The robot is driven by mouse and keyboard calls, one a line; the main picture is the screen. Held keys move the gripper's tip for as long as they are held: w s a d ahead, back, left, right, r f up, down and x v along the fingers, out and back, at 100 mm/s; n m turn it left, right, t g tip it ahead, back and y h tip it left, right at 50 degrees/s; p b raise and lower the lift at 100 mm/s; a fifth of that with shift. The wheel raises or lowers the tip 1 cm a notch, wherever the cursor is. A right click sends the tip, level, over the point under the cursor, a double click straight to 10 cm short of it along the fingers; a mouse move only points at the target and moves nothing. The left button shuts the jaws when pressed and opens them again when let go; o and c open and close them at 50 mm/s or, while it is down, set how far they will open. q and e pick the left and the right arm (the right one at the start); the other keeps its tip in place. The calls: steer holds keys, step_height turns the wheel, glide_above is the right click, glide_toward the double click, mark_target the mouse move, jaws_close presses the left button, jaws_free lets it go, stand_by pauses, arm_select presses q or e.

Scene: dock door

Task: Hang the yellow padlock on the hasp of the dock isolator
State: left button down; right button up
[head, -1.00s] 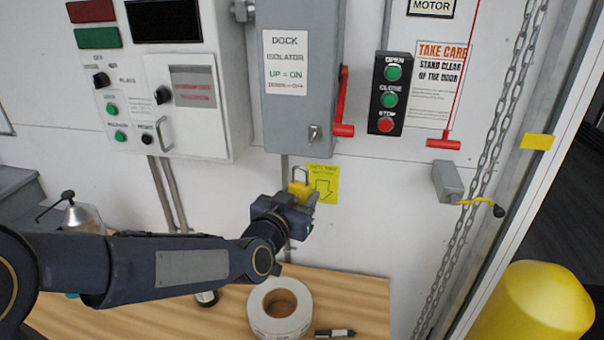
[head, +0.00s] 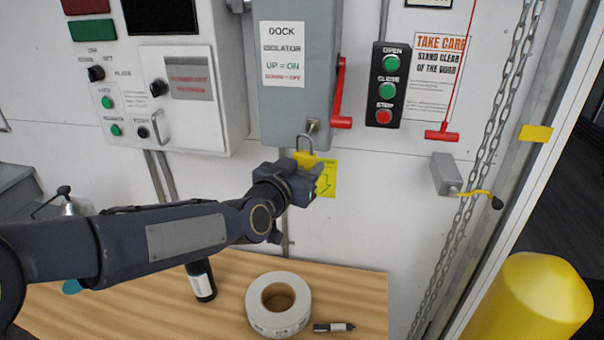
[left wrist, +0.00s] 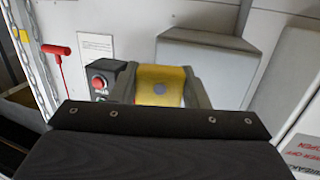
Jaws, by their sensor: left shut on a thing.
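My left gripper (head: 308,178) is shut on the yellow padlock (head: 304,158) and holds it upright, its grey shackle pointing up. The padlock's yellow body also shows between the fingers in the left wrist view (left wrist: 160,86). The grey dock isolator (head: 297,110) is on the wall just above, with its red handle (head: 340,100) down on its right side. The small metal hasp (head: 313,126) is at the isolator's lower front edge. The shackle top is close to the hasp in the head view; I cannot tell whether they touch. My right gripper is not in view.
A control cabinet (head: 215,128) stands left of the isolator and a push-button box (head: 387,85) right of it. Below, a wooden bench (head: 225,300) carries a tape roll (head: 262,318), a marker (head: 333,327) and a dark bottle (head: 201,282). A yellow post (head: 530,305) is at lower right.

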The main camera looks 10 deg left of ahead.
arm_select(q)
steer(key=shift+w+f+b, duration=0.2)
steer(key=shift+w+b, duration=0.25)
steer(key=shift+w, duration=0.45)
steer(key=shift+w+f+b, duration=0.15)
steer(key=shift+w+b, duration=0.25)
steer(key=shift+w, duration=0.45)
steer(key=shift+w+f+b, duration=0.2)
steer(key=shift+w+b, duration=0.25)
steer(key=shift+w, duration=0.45)
steer(key=c, duration=0.7)
jaws_free()
steer(key=s+a+f+n+g, duration=0.1)
steer(key=s+a+f+g, duration=0.2)
steer(key=s, duration=0.9)
steer(key=s+a+f+n+g, duration=0.2)
steer(key=s+f+g, duration=0.2)
steer(key=s+f, duration=0.5)
steer(key=s+a+f+n+g, duration=0.1)
steer(key=s+a+f+g, duration=0.2)
steer(key=s, duration=1.3)
steer(key=shift+s+a+f+n+g+y, duration=0.15)
steer(key=shift+s+f+n+g, duration=0.05)
steer(key=shift+f, duration=0.5)
steer(key=shift+s+a+f+n+g+y, duration=0.15)
steer(key=shift+s+f+n+g, duration=0.05)
steer(key=shift+f, duration=0.5)
